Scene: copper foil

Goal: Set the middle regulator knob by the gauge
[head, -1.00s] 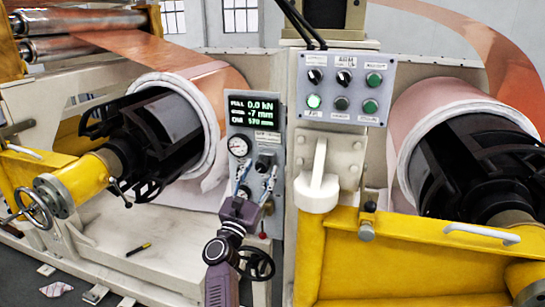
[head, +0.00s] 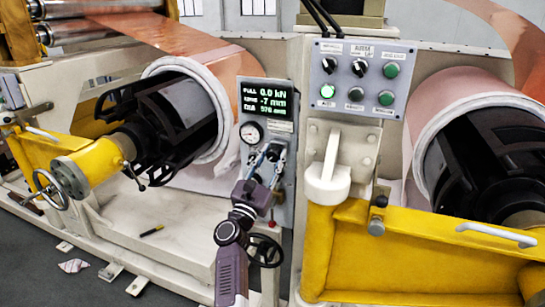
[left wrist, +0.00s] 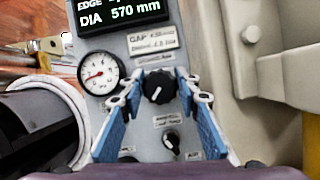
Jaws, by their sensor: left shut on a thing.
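A grey regulator panel (head: 285,193) carries a display, a round gauge and black knobs. The white-faced gauge (head: 251,132) shows again in the left wrist view (left wrist: 98,73), its red needle toward the lower left. My left gripper (head: 271,152) is at the panel, right of and just below the gauge. In the left wrist view its two blue-padded fingers (left wrist: 160,90) are either side of a large black knob (left wrist: 158,86) with a white mark, and are shut on it. A smaller black knob (left wrist: 172,139) sits below, between the fingers. My right gripper is not in view.
The display (head: 266,100) reads 0.0 kN, -7 mm and 570 mm diameter. A button box (head: 359,78) stands to the right. A yellow arm (head: 420,250) and black-cored rolls (head: 165,125) flank the panel. A dark handwheel (head: 265,250) is close below my left gripper.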

